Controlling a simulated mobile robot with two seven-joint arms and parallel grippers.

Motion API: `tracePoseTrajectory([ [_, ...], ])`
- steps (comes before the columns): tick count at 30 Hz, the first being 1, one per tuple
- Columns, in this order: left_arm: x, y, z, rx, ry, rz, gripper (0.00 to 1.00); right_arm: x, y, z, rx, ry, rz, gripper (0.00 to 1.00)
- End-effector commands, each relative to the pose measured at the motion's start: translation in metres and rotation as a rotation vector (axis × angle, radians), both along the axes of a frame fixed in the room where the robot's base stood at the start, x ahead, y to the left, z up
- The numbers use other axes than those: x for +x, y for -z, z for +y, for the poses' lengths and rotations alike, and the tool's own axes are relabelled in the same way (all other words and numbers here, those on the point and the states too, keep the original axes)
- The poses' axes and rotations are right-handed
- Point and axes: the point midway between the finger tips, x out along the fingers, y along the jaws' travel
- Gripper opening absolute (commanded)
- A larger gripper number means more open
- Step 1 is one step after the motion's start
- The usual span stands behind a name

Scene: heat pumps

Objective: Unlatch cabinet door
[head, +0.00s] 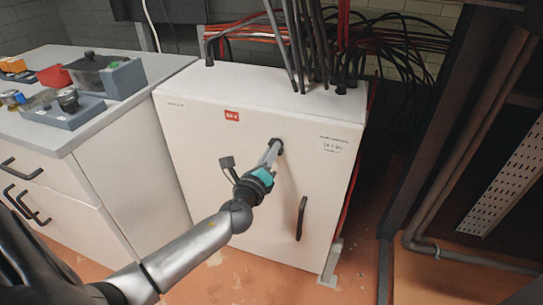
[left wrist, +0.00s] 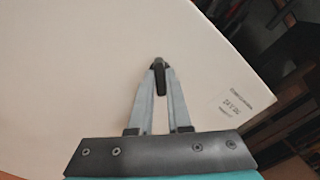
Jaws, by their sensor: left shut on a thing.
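The white cabinet (head: 190,130) stands in the middle of the head view, its door facing me and flush with the frame. A small dark latch (head: 278,144) sits on the upper part of the door. My left gripper (head: 274,149) reaches up to it, with its fingers closed around the latch. In the left wrist view the two grey fingers converge on the dark latch (left wrist: 160,73), which lies between their tips. A dark vertical door handle (head: 301,218) is lower right on the door, apart from the gripper. My right gripper is not in view.
A counter (head: 130,120) with drawers stands left of the cabinet, carrying a grey box (head: 122,75) and small devices. Black and red cables (head: 310,50) rise from the cabinet top. A dark metal frame (head: 440,120) and pipes stand on the right. Orange floor lies in front.

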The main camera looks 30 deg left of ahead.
Motion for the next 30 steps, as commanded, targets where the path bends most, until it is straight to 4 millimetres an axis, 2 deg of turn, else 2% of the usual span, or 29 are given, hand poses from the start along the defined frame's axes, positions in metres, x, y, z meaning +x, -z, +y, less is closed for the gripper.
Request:
tracePoseTrajectory([
  [15, 0.000, 0.003, 0.001, -0.474, -0.001, -0.114, 0.00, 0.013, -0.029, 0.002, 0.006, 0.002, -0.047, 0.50],
  [30, 0.000, 0.003, 0.001, -0.761, 0.000, -0.183, 0.00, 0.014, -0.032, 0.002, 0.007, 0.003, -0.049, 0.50],
])
